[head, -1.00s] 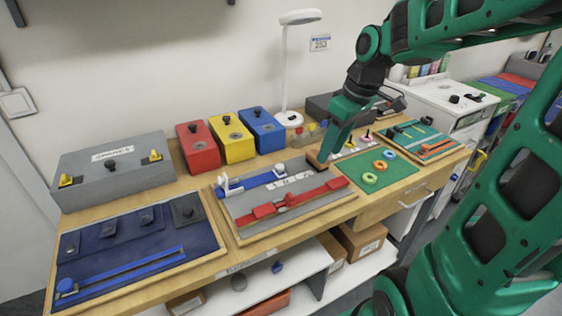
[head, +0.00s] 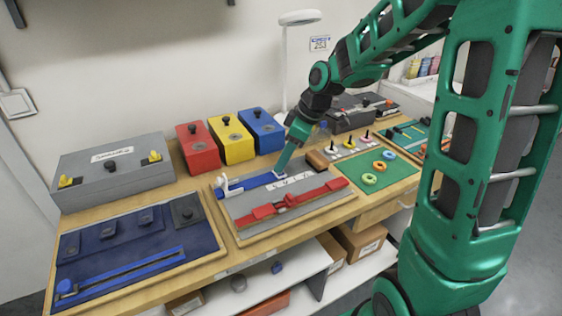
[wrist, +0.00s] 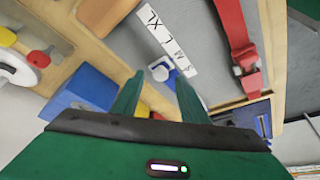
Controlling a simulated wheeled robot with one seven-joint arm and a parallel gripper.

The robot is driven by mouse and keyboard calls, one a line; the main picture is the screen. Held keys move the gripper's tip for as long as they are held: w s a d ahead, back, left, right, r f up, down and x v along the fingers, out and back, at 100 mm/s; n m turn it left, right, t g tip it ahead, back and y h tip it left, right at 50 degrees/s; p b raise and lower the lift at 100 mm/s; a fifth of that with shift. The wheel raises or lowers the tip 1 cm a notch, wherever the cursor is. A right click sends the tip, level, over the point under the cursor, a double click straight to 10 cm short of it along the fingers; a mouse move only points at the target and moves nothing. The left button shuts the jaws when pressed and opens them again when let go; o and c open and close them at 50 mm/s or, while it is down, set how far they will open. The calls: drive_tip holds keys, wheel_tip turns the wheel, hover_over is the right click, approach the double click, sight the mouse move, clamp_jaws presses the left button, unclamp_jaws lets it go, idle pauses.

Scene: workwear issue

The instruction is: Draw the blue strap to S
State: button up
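The blue strap (head: 250,181) lies along the back of a grey board (head: 244,210). A white buckle (head: 226,186) is at its left end, and a white-topped knob (wrist: 160,72) shows in the wrist view. A white size strip (wrist: 166,38) is beside the knob, with XL at its upper end. My gripper (head: 281,172) is low over the strap's right part in the head view and covers the knob there. In the wrist view my gripper (wrist: 160,97) is open. The knob appears between and ahead of its fingertips; contact cannot be told.
A red strap with buckle (head: 290,201) lies along the front of the same board. A brown block (head: 317,160) is close right of my gripper. Blue (head: 262,131), yellow (head: 232,139) and red boxes (head: 199,146) stand behind. A green mat with rings (head: 400,181) is to the right.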

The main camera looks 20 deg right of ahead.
drive_tip(key=shift+x, duration=0.8)
drive_tip(key=shift+c, duration=0.2)
clamp_jaws()
